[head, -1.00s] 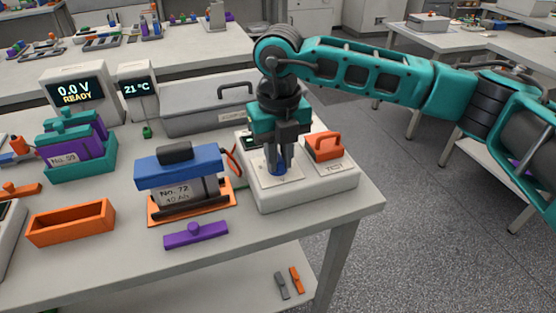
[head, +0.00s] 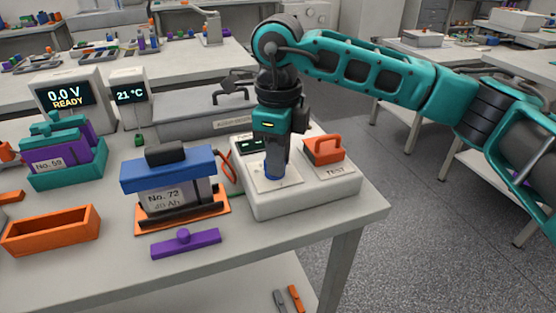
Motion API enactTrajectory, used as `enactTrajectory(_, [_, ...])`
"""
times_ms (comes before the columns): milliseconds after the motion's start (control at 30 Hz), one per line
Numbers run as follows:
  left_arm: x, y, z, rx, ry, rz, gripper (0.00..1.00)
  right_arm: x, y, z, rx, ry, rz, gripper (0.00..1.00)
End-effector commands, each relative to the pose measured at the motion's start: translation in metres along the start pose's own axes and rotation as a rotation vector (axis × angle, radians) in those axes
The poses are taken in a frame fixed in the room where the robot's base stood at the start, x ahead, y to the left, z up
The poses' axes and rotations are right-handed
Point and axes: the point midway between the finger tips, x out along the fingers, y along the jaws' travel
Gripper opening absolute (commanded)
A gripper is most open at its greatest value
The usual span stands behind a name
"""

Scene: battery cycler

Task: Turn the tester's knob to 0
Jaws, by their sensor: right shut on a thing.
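The tester (head: 300,201) is a light grey box near the table's right edge. Its blue knob (head: 273,172) stands on a pale plate on the left half of its top. My right gripper (head: 275,168) points down from above and is shut on the knob. The fingers hide most of the knob, and its pointer and the scale marks cannot be read. A small dark display (head: 250,145) is partly hidden behind the gripper. My left gripper is out of view.
A blue-topped battery labelled No. 72 (head: 168,180) stands in an orange cradle left of the tester. A purple bar with a knob (head: 186,243) lies in front. An orange tray (head: 50,231) is at left. A display reads 0.0 V READY (head: 66,97). A lidded grey case (head: 205,115) stands behind.

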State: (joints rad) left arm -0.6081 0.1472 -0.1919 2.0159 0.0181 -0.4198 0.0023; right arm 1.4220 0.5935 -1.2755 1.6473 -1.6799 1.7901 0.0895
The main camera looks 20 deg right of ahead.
Motion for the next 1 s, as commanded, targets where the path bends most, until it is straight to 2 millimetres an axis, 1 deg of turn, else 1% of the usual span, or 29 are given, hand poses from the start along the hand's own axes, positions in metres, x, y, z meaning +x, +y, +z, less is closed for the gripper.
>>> enactTrajectory(100, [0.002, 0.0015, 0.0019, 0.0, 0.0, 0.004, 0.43, -0.0001, -0.0009, 0.0003, -0.063, -0.002, -0.001, 0.0])
enactTrajectory(300, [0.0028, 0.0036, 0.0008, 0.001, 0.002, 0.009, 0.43, -0.0006, -0.0014, 0.0003, -0.133, -0.001, -0.001, 0.0])
enactTrajectory(533, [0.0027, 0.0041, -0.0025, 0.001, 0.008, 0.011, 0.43, -0.0011, -0.0016, 0.0003, -0.163, -0.001, -0.002, 0.0])
enactTrajectory(867, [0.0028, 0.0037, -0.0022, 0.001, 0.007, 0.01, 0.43, -0.0014, -0.0016, 0.0004, -0.166, -0.002, -0.002, 0.0])
enactTrajectory(900, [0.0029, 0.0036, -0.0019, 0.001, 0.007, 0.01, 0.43, -0.0014, -0.0016, 0.0004, -0.166, -0.002, -0.002, 0.21])
enactTrajectory(1000, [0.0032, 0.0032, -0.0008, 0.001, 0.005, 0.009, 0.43, -0.0012, -0.0015, 0.0003, -0.165, -0.002, -0.002, 0.31])
